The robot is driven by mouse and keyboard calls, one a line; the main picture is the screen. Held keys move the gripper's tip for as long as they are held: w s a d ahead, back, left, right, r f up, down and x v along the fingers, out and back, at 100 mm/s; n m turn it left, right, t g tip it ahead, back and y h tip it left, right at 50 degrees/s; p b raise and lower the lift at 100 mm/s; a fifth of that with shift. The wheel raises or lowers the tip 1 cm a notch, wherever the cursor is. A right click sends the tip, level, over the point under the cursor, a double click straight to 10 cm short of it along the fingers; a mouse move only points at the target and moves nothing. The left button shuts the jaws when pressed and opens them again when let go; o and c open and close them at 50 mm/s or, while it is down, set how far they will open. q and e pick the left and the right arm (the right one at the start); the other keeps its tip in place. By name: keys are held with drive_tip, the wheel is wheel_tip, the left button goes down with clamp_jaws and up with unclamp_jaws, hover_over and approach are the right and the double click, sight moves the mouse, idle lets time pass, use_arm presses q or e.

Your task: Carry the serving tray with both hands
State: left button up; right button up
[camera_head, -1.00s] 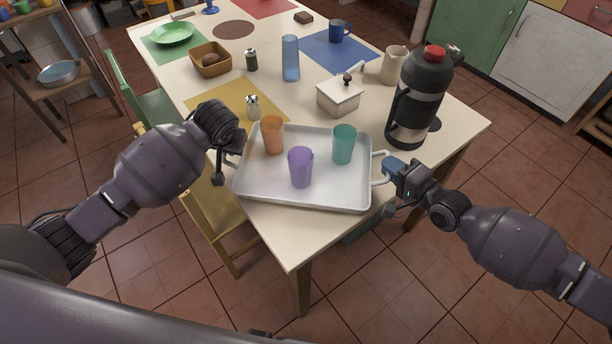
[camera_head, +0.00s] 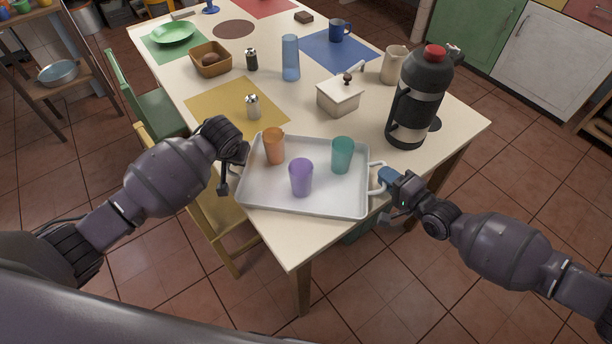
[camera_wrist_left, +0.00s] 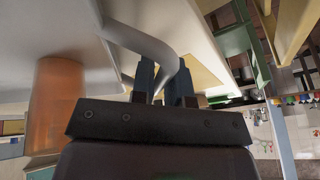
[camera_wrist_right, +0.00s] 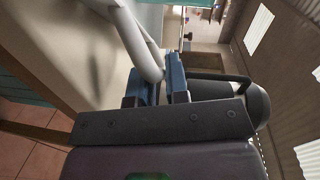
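The white serving tray (camera_head: 330,203) is near the front edge of the table, level, with its front corner reaching past that edge. An orange cup (camera_head: 273,147), a purple cup (camera_head: 301,178) and a teal cup (camera_head: 342,156) stand upright on it. My left gripper (camera_head: 236,170) is on the left handle, which passes between its fingers in the left wrist view (camera_wrist_left: 166,80). My right gripper (camera_head: 383,180) is on the right handle, whose bar sits between its fingers in the right wrist view (camera_wrist_right: 157,85). I cannot tell whether the tray touches the table.
A large black flask (camera_head: 418,100) stands close to the tray's right. A yellow chair (camera_head: 205,210) is at the left table edge.

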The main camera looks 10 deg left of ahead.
use_arm(q)
drive_tip(key=o, duration=0.4)
use_arm(e)
drive_tip(key=o, duration=0.4)
use_arm(q)
drive_tip(key=shift+r, duration=0.15)
use_arm(e)
drive_tip(key=shift+d, duration=0.1)
use_arm(q)
drive_tip(key=v, duration=1.2)
use_arm(e)
drive_tip(key=v, duration=1.2)
